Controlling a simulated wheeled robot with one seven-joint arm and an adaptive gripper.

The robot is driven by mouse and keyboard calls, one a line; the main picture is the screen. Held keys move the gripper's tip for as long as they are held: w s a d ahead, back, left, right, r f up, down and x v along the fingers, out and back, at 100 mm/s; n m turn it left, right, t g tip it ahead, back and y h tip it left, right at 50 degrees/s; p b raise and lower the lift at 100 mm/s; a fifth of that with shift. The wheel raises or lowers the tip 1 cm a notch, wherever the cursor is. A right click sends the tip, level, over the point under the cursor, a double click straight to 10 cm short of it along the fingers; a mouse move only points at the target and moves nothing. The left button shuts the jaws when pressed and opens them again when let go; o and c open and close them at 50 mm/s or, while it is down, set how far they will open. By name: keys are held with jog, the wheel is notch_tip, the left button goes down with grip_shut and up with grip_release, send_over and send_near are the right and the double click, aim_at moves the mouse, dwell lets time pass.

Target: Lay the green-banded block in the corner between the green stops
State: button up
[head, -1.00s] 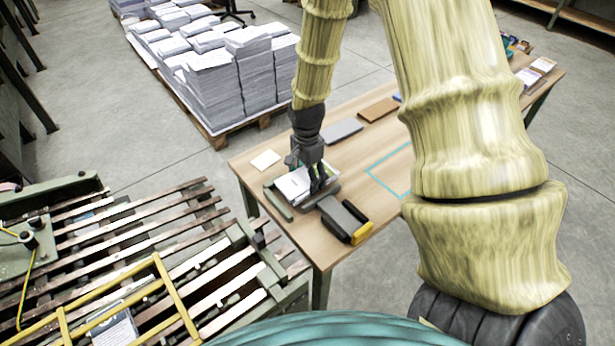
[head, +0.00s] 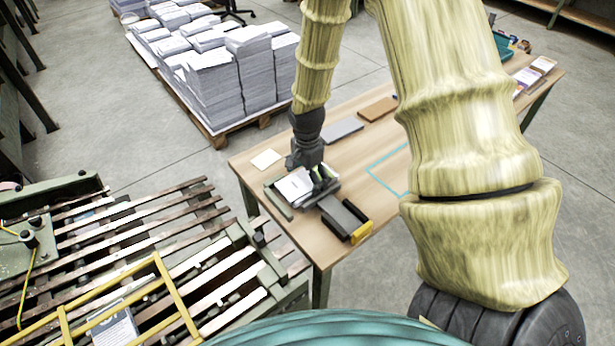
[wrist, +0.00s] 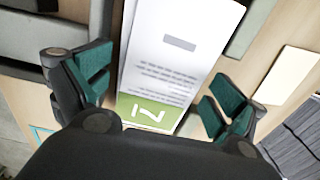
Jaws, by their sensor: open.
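The green-banded block (wrist: 185,50) is a white printed stack with a green band bearing a white mark at its near end. It lies between the two spread fingers of my gripper (wrist: 157,95) in the wrist view, with a visible gap to the right finger. In the head view the block (head: 293,187) sits near the table's left corner, under my gripper (head: 312,178), which partly hides it. A grey-green stop (head: 278,203) runs along its left side. A grey-green bar (wrist: 251,27) also shows right of the block in the wrist view. Contact with the stops is unclear.
A dark device with a yellow end (head: 347,222) stands close by on the table (head: 300,235). A pale card (head: 266,159), a grey slab (head: 342,130) and a brown slab (head: 378,109) lie further back. A teal outline (head: 385,165) marks clear tabletop.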

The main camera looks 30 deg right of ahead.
aim_at(307, 180)
notch_tip(307, 180, up, 12)
jog(key=shift+b, duration=0.35)
dwell(0.6)
jog(key=shift+r, duration=0.1)
